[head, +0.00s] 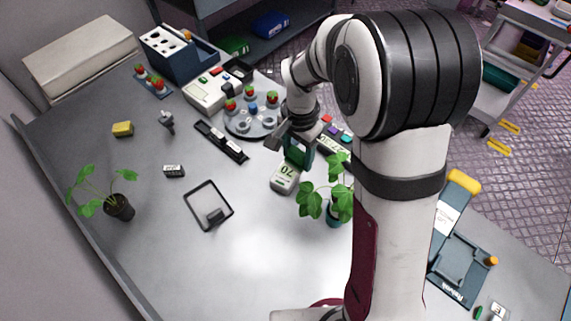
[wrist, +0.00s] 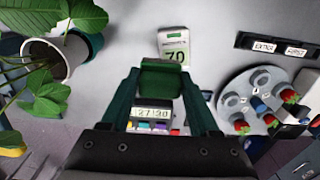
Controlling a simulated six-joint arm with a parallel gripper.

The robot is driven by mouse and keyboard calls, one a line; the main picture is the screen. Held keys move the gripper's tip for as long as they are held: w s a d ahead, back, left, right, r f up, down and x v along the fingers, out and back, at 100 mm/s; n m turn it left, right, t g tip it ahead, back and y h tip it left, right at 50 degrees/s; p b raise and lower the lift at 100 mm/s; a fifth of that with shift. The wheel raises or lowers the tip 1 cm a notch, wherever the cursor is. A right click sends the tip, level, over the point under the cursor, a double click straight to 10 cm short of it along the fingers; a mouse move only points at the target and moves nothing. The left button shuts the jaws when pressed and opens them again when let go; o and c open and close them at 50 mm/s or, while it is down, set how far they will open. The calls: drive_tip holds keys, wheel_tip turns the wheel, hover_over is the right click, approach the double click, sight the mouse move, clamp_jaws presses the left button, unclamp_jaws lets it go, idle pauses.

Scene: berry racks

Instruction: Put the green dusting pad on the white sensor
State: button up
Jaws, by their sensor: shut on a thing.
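The green dusting pad (wrist: 161,78) is between the fingers of my gripper (wrist: 161,88) in the wrist view, and the fingers are shut on it. In the head view my gripper (head: 297,143) hangs over the table with the green pad (head: 299,158) below it, partly hidden by the fingers. The white sensor (head: 285,179), marked 70, lies just below the pad in the head picture. In the wrist view the sensor (wrist: 173,42) is just beyond the pad, and its marked face is partly uncovered. I cannot tell whether pad and sensor touch.
A potted plant (head: 335,215) stands close to the right of the sensor. A round grey plate (head: 236,127) with strawberries and a dark labelled strip (head: 221,141) are to the left. A box reading 27:30 (wrist: 151,113) is under the gripper.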

sight(286, 157)
drive_tip(key=shift+w+a+f, duration=0.25)
drive_tip(key=shift+a+f, duration=0.2)
drive_tip(key=shift+a, duration=0.2)
drive_tip(key=shift+w+a+f, duration=0.2)
drive_tip(key=shift+a+f, duration=0.25)
drive_tip(key=shift+a, duration=0.15)
wheel_tip(286, 157, down, 3)
drive_tip(key=shift+a+f, duration=0.1)
drive_tip(key=shift+f, duration=0.35)
drive_tip(key=o, duration=1.4)
drive_tip(key=shift+f, duration=0.15)
